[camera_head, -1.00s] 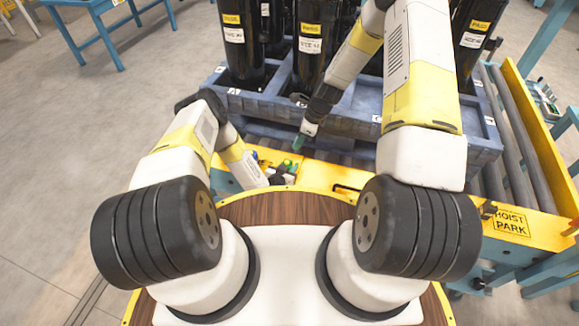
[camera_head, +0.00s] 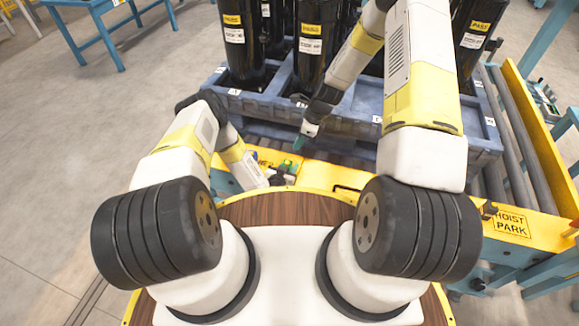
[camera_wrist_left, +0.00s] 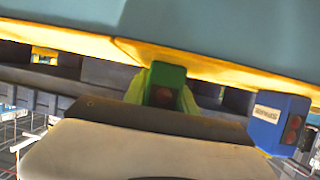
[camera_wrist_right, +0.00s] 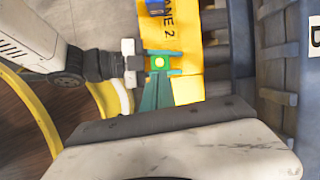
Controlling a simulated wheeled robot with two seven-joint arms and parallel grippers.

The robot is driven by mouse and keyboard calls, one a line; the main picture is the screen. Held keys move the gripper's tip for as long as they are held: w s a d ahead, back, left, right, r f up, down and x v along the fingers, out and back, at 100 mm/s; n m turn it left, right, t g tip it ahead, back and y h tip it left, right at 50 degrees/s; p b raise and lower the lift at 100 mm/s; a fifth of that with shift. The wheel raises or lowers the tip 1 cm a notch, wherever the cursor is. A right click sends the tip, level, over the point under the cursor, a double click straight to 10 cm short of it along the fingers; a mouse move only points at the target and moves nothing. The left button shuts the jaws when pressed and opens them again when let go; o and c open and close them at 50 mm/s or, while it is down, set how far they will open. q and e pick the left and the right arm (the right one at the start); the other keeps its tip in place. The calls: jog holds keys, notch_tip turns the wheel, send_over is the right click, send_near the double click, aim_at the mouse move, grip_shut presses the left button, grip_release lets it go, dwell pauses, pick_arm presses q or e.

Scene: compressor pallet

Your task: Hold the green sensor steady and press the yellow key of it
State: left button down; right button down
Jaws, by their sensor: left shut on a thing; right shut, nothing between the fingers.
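The green sensor (camera_wrist_right: 150,56) shows in the right wrist view with its round yellow key (camera_wrist_right: 158,63) facing up. It stands at the yellow ledge. My left gripper (camera_wrist_right: 131,62) comes in from the left and is shut on the sensor. In the left wrist view the green sensor (camera_wrist_left: 164,84) sits between the bright green fingers. My right gripper (camera_head: 299,143) is shut and empty, pointing down above the ledge in the head view. In the right wrist view its teal fingers reach up to just beside the key. I cannot tell whether they touch it.
A blue sensor (camera_wrist_left: 278,124) with a white label stands beside the green one. Beyond the yellow ledge (camera_head: 325,176) is a blue-grey pallet (camera_head: 270,107) carrying several black cylinders (camera_head: 318,40). Conveyor rollers (camera_head: 515,130) lie at the right.

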jog(key=a+r+n+t+y, duration=0.1)
jog(key=n+t, duration=0.1)
jog(key=a+r+n+t+y, duration=0.1)
jog(key=a+n+t+y, duration=0.1)
jog(key=shift+a+t, duration=0.1)
jog(key=shift+t, duration=0.2)
dwell(0.3)
send_over(290, 165)
jog(key=shift+w+a+f, duration=0.1)
jog(key=shift+a+f, duration=0.05)
jog(key=shift+f, duration=4.25)
jog(key=shift+f, duration=0.4)
